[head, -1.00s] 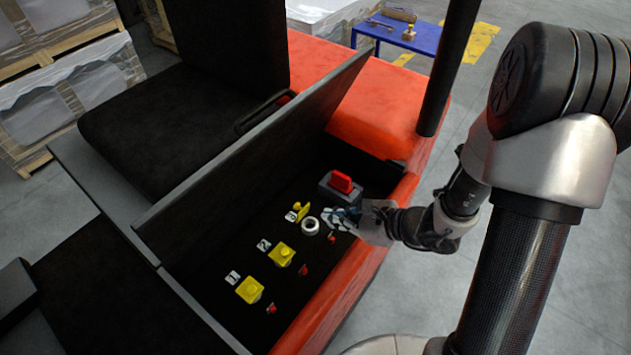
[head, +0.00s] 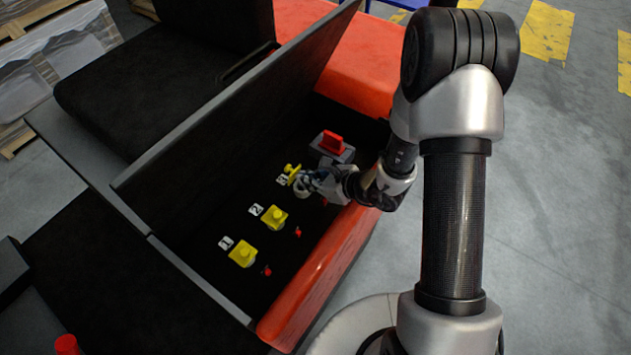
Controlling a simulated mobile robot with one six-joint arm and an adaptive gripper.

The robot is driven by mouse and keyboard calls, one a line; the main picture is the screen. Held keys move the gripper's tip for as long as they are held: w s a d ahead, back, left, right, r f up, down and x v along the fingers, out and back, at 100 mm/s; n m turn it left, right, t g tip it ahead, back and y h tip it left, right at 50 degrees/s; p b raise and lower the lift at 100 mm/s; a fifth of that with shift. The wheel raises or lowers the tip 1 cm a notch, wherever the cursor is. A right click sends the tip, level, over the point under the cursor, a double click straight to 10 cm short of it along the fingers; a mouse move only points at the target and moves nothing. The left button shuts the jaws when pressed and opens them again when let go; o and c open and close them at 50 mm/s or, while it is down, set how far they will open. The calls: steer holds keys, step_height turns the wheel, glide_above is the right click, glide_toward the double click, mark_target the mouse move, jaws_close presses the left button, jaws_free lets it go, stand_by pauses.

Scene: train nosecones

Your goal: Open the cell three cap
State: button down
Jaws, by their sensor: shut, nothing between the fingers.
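The yellow cap of cell three (head: 292,170) stands tipped up beside the white label 3 (head: 282,181), in the dark compartment. My gripper (head: 304,184) is shut and empty, just in front and to the right of this cap. It covers most of the cell's round opening; whether its fingertips touch the cap or the rim, I cannot tell. The yellow caps of cell two (head: 274,217) and cell one (head: 242,253) lie flat beside their labels.
A red switch on a grey block (head: 333,143) stands behind my gripper. Small red knobs (head: 297,232) sit right of the caps. The raised black lid (head: 240,105) walls the left side, and the orange body edge (head: 320,275) the right.

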stand_by(0.3)
steer(key=p, duration=0.1)
steer(key=r+g+h+p, duration=0.1)
steer(key=shift+w+a+r+p, duration=0.15)
steer(key=shift+w+a+p, duration=0.1)
steer(key=shift+a+p, duration=0.15)
steer(key=shift+w+a+r+h, duration=0.1)
steer(key=shift+h, duration=0.2)
steer(key=shift+w+a+g+b, duration=0.15)
steer(key=shift+g+b, duration=0.15)
